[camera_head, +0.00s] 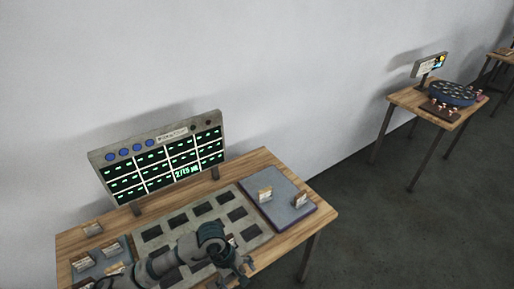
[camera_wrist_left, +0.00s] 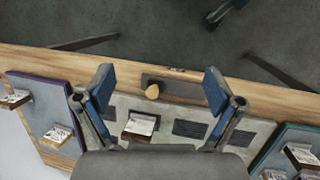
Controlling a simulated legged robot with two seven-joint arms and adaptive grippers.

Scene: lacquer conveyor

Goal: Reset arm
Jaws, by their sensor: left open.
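My left arm comes in low over the wooden table (camera_head: 318,215) in the head view. My left gripper (camera_head: 244,268) hangs above the front part of the grey slotted board (camera_head: 150,234). In the left wrist view my left gripper (camera_wrist_left: 160,88) has its two blue-padded fingers spread wide, with nothing held between them. A small tan knob (camera_wrist_left: 152,91) on a dark plate shows between the fingers. A white-topped block (camera_wrist_left: 141,125) sits in a board slot, closer to the palm. My right gripper is out of view.
A purple-edged tray (camera_head: 291,217) with two small blocks lies right of the board; another tray (camera_head: 127,247) with several blocks lies left. A lit display panel (camera_head: 160,158) stands at the table's back. A second table (camera_head: 405,98) holds a round blue device (camera_head: 452,93).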

